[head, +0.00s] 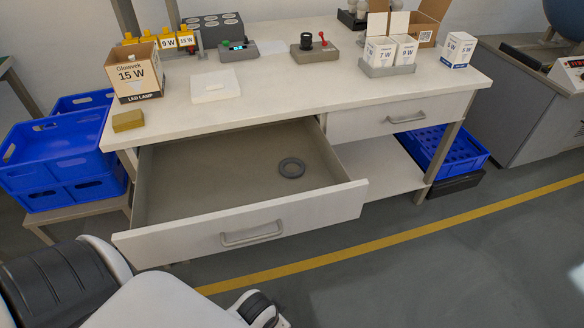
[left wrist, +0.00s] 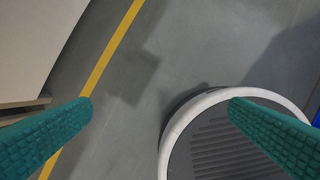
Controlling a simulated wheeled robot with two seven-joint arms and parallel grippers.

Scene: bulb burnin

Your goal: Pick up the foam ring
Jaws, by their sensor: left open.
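The foam ring (head: 292,168) is a dark grey ring with a hole in its middle. It lies flat on the floor of the open left drawer (head: 200,190), towards the drawer's right side. My left gripper (left wrist: 160,104) shows in the left wrist view as two teal ribbed fingers, wide apart with nothing between them. It points down over the grey floor, and no ring or drawer interior is visible there. I cannot make out the left gripper in the head view. My right gripper is not in view.
The drawer juts out below the white workbench (head: 270,85); its front has a handle (head: 251,234). A 15 W box (head: 138,75), a tan block (head: 127,121) and a white pad (head: 215,86) sit above it. Blue crates (head: 45,160) stand left. The rest of the drawer is empty.

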